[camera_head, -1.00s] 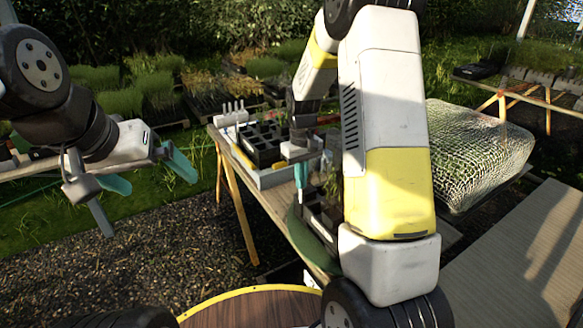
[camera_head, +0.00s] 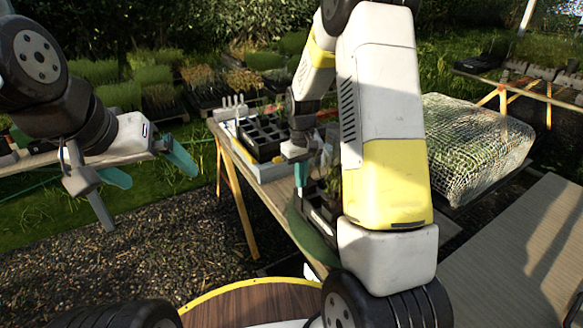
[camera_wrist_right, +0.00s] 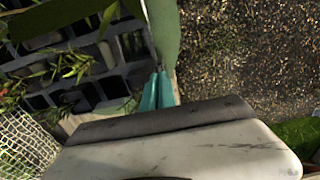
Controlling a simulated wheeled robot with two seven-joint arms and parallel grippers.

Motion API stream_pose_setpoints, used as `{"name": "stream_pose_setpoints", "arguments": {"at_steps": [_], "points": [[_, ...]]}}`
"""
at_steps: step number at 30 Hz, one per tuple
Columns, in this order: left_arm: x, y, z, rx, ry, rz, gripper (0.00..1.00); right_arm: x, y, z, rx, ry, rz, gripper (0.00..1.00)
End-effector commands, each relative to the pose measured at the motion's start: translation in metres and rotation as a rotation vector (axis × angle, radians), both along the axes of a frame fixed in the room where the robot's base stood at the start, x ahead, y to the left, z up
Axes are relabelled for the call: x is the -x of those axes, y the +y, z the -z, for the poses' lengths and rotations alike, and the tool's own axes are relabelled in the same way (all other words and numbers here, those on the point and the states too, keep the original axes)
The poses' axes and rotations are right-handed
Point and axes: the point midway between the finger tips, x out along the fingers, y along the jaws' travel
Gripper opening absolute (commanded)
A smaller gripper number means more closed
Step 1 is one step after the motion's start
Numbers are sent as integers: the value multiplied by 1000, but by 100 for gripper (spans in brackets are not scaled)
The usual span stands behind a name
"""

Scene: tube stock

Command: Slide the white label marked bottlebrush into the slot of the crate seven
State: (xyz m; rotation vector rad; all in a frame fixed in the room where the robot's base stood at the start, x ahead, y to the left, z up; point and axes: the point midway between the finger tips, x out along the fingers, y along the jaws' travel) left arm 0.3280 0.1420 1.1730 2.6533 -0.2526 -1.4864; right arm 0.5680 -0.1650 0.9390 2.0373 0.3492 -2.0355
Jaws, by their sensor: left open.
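My left gripper (camera_head: 145,180) is open and empty, in the air at the left of the head view, well away from the table. My right gripper (camera_head: 301,185) points down beside a dark planted crate (camera_head: 318,211) at the table's near end. In the right wrist view its teal fingers (camera_wrist_right: 157,88) are close together, over the edge between grey crate cells and a green strip. I cannot tell whether anything thin is between them. I make out no white label marked bottlebrush, and no crate number is readable. My right arm hides part of the table and crates.
A black celled tray (camera_head: 264,136) stands in a pale crate farther along the wooden table (camera_head: 262,187). A mesh-covered block (camera_head: 475,148) stands to the right. Plants and leaves overhang the cells (camera_wrist_right: 75,65) in the wrist view. Gravel (camera_head: 130,235) lies open at left.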

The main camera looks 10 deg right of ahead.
Motion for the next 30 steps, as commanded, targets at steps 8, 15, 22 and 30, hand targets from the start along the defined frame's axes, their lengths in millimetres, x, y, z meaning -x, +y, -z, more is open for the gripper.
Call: {"name": "stream_pose_setpoints", "arguments": {"at_steps": [8, 15, 22, 30], "points": [[0, 0, 0, 0, 0, 0, 100, 0, 0, 4, 0, 0, 0, 14], [0, 0, 0, 0, 0, 0, 100, 0, 0, 3, 0, 0, 0, 26], [0, 0, 0, 0, 0, 0, 100, -1, 0, -6, 0, -3, 0, 26], [0, 0, 0, 0, 0, 0, 100, -1, 0, -51, -1, -5, 0, 26]]}}
